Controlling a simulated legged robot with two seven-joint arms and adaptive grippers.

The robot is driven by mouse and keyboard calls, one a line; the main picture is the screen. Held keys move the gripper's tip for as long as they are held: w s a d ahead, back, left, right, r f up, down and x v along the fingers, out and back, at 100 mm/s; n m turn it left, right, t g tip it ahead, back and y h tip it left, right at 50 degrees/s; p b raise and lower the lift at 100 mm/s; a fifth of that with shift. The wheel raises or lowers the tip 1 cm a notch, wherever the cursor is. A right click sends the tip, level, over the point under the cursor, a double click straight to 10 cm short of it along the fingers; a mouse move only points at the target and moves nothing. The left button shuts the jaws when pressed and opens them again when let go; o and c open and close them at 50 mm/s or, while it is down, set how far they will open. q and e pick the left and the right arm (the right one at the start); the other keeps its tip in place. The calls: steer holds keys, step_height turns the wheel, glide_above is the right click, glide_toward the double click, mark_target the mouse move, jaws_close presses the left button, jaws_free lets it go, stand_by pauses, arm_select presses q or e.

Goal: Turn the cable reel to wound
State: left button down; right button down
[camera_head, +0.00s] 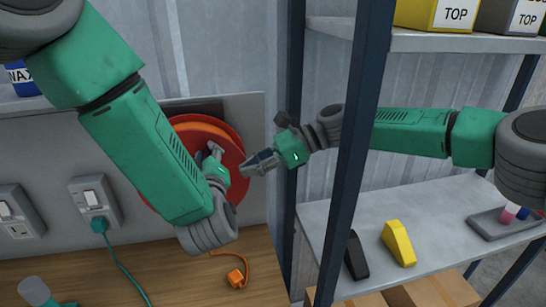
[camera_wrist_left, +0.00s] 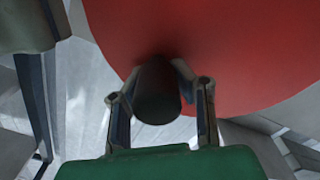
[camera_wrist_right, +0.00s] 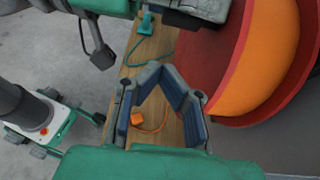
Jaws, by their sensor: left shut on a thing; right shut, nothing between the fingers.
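The red cable reel (camera_head: 232,150) is fixed to the grey wall panel, with an orange part at its edge. It also fills the top of the left wrist view (camera_wrist_left: 240,50) and shows its orange inside in the right wrist view (camera_wrist_right: 267,60). My left gripper (camera_head: 214,158) is at the reel's face, shut on its dark handle (camera_wrist_left: 157,92). My left arm covers the reel's left part. My right gripper (camera_head: 250,165) is shut and empty beside the reel's right side; its fingertips meet in the right wrist view (camera_wrist_right: 155,70). An orange cable (camera_head: 248,262) ends in an orange plug (camera_head: 236,278) on the wooden bench.
The shelf (camera_head: 440,225) holds a yellow wedge (camera_head: 398,243), a black wedge (camera_head: 355,255) and a tray (camera_head: 490,228). A green cable (camera_head: 120,265) runs from the wall socket (camera_head: 92,197).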

mark_target(224, 162)
arm_select(q)
steer(key=shift+s+f, duration=0.25)
steer(key=shift+f, duration=0.25)
arm_select(e)
steer(key=a, duration=0.1)
steer(key=a+r, duration=0.1)
steer(key=s+a, duration=0.1)
steer(key=shift+a+r, duration=0.2)
steer(key=shift+a, duration=0.1)
steer(key=shift+s+a+r, duration=0.25)
steer(key=shift+a+r, duration=0.25)
steer(key=shift+a, duration=0.15)
arm_select(q)
steer(key=c, duration=1.2)
jaws_free()
steer(key=shift+s, duration=0.1)
steer(key=shift+r, duration=0.2)
arm_select(e)
steer(key=shift+s+a, duration=0.1)
arm_select(q)
steer(key=shift+r, duration=0.1)
steer(key=shift+d, duration=0.1)
